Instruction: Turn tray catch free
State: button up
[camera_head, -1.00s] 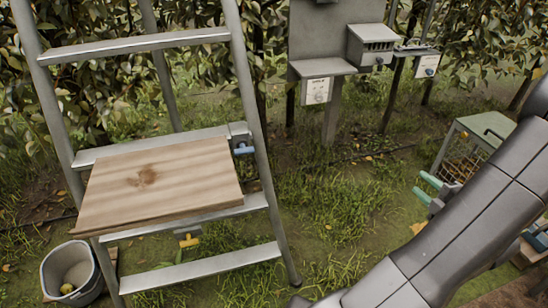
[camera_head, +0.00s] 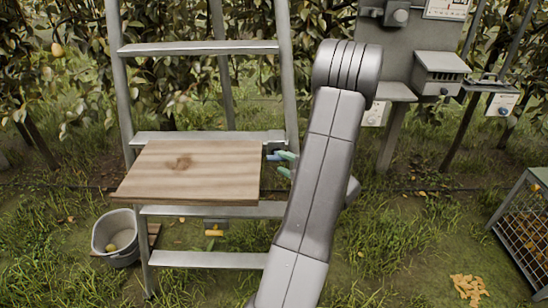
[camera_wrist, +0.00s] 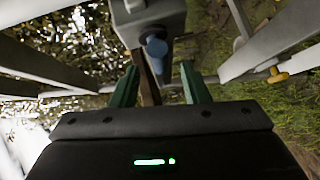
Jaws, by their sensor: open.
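A wooden tray (camera_head: 190,170) lies level on the metal ladder. A blue-handled catch (camera_head: 273,157) sits on a grey block at the tray's back right corner, partly hidden by my fingers. In the wrist view, the blue handle (camera_wrist: 156,48) hangs from its grey block (camera_wrist: 148,20), just ahead of and roughly between my fingertips. A yellow-handled piece (camera_head: 214,232) sits under the tray's front; it also shows in the wrist view (camera_wrist: 277,75). My gripper (camera_head: 287,164) is open with green fingers, at the blue handle. I cannot tell whether they touch.
The ladder (camera_head: 285,70) has rails and rungs close around my gripper. A grey bucket (camera_head: 105,238) stands at lower left. Grey boxes on a post (camera_head: 438,75) stand at upper right. A wire-sided crate (camera_head: 520,225) is at the right edge.

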aim_at(277, 160)
jog(key=shift+p+x, duration=0.3)
jog(key=shift+x, duration=2.35)
jog(key=shift+c, duration=0.2)
jog(key=shift+s, duration=0.1)
grip_shut()
